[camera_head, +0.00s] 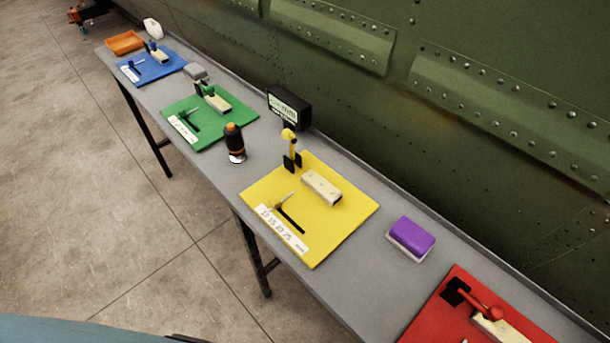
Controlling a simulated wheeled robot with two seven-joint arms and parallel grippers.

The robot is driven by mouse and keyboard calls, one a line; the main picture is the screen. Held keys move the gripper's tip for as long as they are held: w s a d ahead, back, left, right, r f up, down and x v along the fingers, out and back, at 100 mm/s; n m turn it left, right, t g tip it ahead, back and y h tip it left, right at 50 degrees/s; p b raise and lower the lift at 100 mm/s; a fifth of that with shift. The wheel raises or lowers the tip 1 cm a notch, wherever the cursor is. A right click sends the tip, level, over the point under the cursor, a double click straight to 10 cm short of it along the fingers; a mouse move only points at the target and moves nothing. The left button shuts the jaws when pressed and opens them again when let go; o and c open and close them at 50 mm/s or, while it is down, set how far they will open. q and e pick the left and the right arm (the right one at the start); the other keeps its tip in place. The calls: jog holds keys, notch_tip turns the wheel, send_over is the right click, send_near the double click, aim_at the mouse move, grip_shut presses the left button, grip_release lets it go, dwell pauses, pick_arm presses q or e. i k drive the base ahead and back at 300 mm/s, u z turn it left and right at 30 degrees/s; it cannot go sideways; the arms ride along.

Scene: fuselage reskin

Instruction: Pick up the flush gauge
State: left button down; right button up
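No part is plainly labelled as the flush gauge. A black and orange cylinder with a pale metal foot (234,142) stands upright on the grey bench (262,165), between the green and yellow mats; it may be the gauge. Behind it stands a black box with a lit display (289,107) that seems to read in mm. Neither of my grippers shows in this view, so I cannot see what either holds.
Yellow (335,215), green (172,110), blue (150,72) and red (425,325) mats bear tools and pale blocks. A purple-topped block (411,236) and an orange tray (125,42) also lie on the bench. A green riveted fuselage wall (480,60) rises close behind.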

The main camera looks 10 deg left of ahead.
aim_at(235, 144)
jog(key=k, duration=0.5)
jog(key=u, duration=1.75)
jog(key=i, duration=1.7)
jog(key=z, duration=2.85)
